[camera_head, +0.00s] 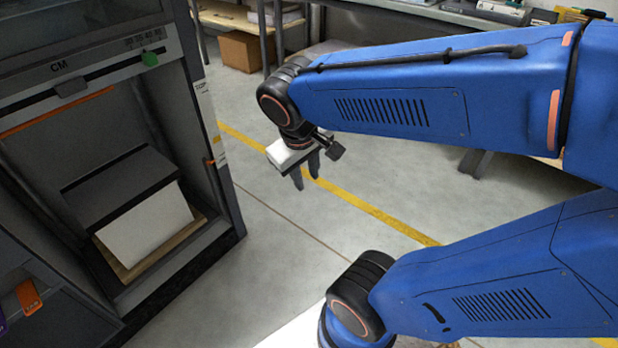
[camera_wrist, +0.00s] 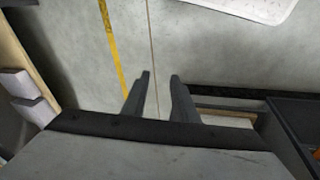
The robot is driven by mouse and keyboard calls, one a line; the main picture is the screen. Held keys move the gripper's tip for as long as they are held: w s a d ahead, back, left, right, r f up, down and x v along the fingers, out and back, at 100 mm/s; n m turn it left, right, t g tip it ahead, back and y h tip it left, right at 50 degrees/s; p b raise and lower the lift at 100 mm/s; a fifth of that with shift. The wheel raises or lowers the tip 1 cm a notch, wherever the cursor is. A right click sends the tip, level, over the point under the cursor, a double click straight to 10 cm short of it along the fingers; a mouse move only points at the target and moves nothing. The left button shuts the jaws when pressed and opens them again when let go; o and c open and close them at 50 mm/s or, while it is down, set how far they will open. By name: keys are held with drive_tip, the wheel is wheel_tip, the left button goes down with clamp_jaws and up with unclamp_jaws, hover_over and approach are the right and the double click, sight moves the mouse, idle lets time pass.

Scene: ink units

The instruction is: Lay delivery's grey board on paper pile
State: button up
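The paper pile (camera_head: 145,228) is a white stack on a wooden base in the open bay of the unit marked CM, at the left of the head view. A dark grey flat-faced shape (camera_head: 118,180) is behind and above the pile; I cannot tell whether it is the grey board. No other grey board is clearly recognisable. My gripper (camera_head: 306,182) hangs over open floor, to the right of the bay and apart from it. Its fingers point down. In the wrist view, the fingers (camera_wrist: 160,76) are apart with only floor between them.
The unit's frame (camera_head: 215,150) stands between my gripper and the bay. A yellow floor line (camera_head: 365,205) crosses clear floor. A cardboard box (camera_head: 240,50) and a workbench (camera_head: 430,12) are at the back. A pale slab (camera_wrist: 240,8) is at the top of the wrist view.

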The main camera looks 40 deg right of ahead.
drive_tip(key=shift+s+a+r+m+t+y, duration=0.15)
drive_tip(key=shift+s+a+r+t+y, duration=0.15)
drive_tip(key=shift+s+r+t+y, duration=0.25)
drive_tip(key=shift+s+a+r+m+t+y, duration=0.1)
drive_tip(key=shift+s+a+r+t+y, duration=0.25)
drive_tip(key=shift+s, duration=0.35)
drive_tip(key=shift+s+a+r+m+t+y, duration=0.2)
drive_tip(key=shift+s+r+t+y, duration=0.1)
drive_tip(key=shift+s+r+t, duration=0.25)
